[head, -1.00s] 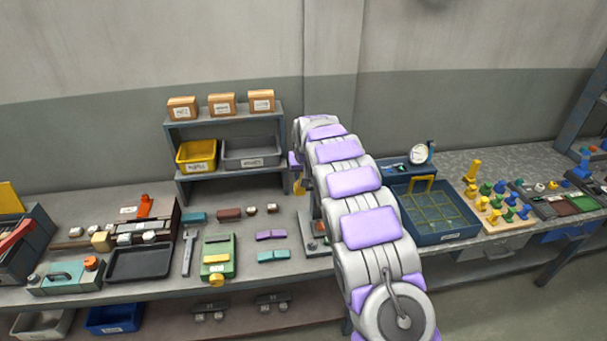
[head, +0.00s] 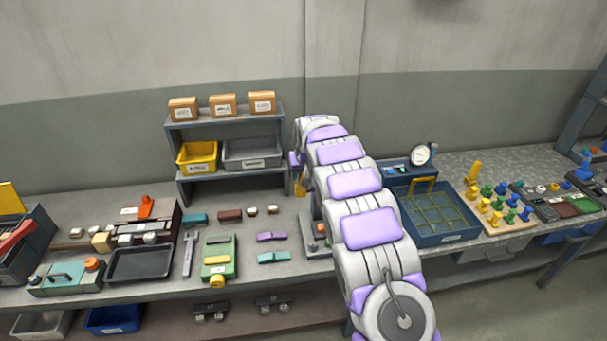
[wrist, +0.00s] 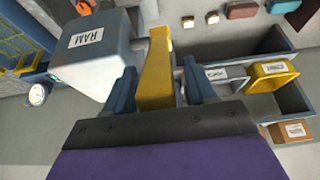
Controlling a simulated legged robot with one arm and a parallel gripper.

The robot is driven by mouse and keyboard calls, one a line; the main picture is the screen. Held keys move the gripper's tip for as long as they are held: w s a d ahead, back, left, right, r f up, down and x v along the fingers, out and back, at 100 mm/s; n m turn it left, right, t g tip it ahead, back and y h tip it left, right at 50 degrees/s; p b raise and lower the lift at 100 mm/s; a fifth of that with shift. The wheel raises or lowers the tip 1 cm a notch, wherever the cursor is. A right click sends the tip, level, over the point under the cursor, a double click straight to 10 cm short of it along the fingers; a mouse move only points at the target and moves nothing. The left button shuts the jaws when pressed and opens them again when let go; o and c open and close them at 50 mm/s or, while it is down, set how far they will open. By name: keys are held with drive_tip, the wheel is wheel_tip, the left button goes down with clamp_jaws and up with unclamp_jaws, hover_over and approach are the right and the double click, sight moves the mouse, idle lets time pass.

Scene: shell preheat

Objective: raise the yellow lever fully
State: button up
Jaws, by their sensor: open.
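The yellow lever (wrist: 154,75) shows in the wrist view, a tapered yellow bar beside the white block labelled RAM (wrist: 95,50). My gripper (wrist: 158,85) has its two blue fingers apart, one on each side of the lever. The lever lies between them; whether either finger touches it I cannot tell. In the head view only a small yellow bit (head: 300,187) shows left of my arm, probably the lever. My arm hides most of the RAM device and my gripper there.
A shelf (head: 232,172) with boxes and a yellow bin (head: 197,156) stands left of my arm. A blue tray (head: 440,232) and a gauge (head: 420,155) are to its right. Tools and small blocks cover the bench on the left.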

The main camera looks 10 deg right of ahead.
drive_tip(key=v, duration=1.7)
drive_tip(key=shift+b, duration=0.35)
drive_tip(key=shift+s, duration=0.2)
drive_tip(key=s+f+g+b, duration=0.2)
drive_tip(key=s+f+b, duration=0.2)
drive_tip(key=s, duration=1.4)
drive_tip(key=s+f+g+b, duration=0.2)
drive_tip(key=s+f, duration=0.6)
drive_tip(key=s, duration=1)
drive_tip(key=s+f+g+b, duration=0.2)
drive_tip(key=s+f+b, duration=0.3)
drive_tip(key=s, duration=1.3)
drive_tip(key=shift+s+f+g+b, duration=0.2)
drive_tip(key=shift+f+g+b, duration=0.1)
drive_tip(key=shift+f, duration=0.55)
